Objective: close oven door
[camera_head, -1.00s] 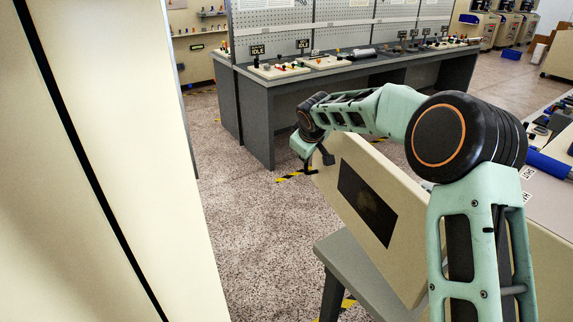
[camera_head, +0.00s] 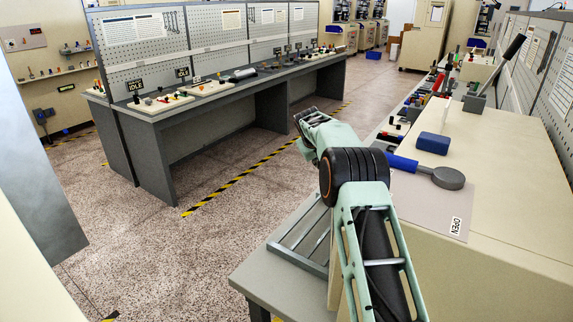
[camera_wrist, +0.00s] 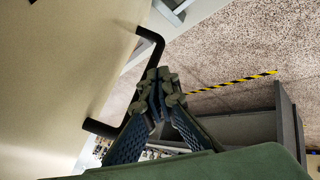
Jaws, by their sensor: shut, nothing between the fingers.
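The oven is the large cream box (camera_head: 500,170) at the right of the head view. In the wrist view, a broad cream panel, which looks like the oven door (camera_wrist: 60,70), fills the left side. A black bracket handle (camera_wrist: 103,128) stands out from it. My gripper (camera_wrist: 160,88) is shut and empty, with its fingertips close beside the handle's outer bar; I cannot tell whether they touch.
A grey stand with metal rails (camera_head: 298,250) lies left of my arm. A blue-handled round tool (camera_head: 447,178) and a blue block (camera_head: 433,142) lie on the oven top. A grey workbench (camera_head: 150,130) stands at the back left. Speckled floor is free between.

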